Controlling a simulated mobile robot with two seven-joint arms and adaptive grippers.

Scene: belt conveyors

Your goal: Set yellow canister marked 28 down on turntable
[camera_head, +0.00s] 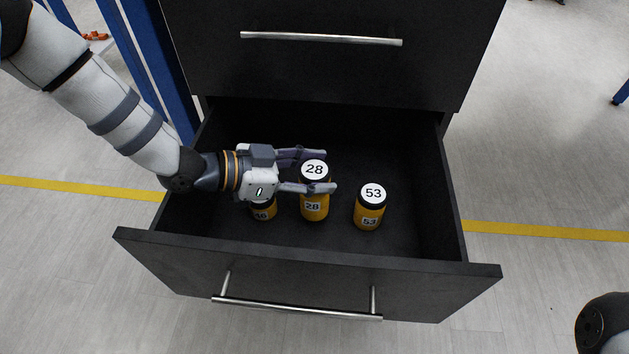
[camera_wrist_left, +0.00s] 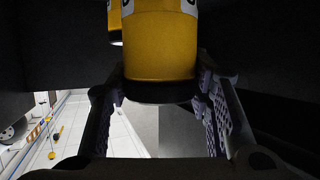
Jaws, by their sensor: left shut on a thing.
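The yellow canister marked 28 (camera_head: 314,213) has a black lid with a white number disc and stands upright inside an open black drawer. My left gripper (camera_head: 312,172) reaches in from the left, its two fingers shut on either side of this canister near its top. In the left wrist view the yellow canister (camera_wrist_left: 160,45) fills the upper middle between the fingers (camera_wrist_left: 165,95). I cannot tell whether its base touches the drawer floor. The turntable is not in view. My right gripper is not in view.
A yellow canister marked 53 (camera_head: 369,215) stands to the right in the drawer. Another, apparently marked 16 (camera_head: 263,215), is partly hidden under my left gripper. The drawer front (camera_head: 300,270) and side walls surround them. Blue posts (camera_head: 150,70) stand at the left.

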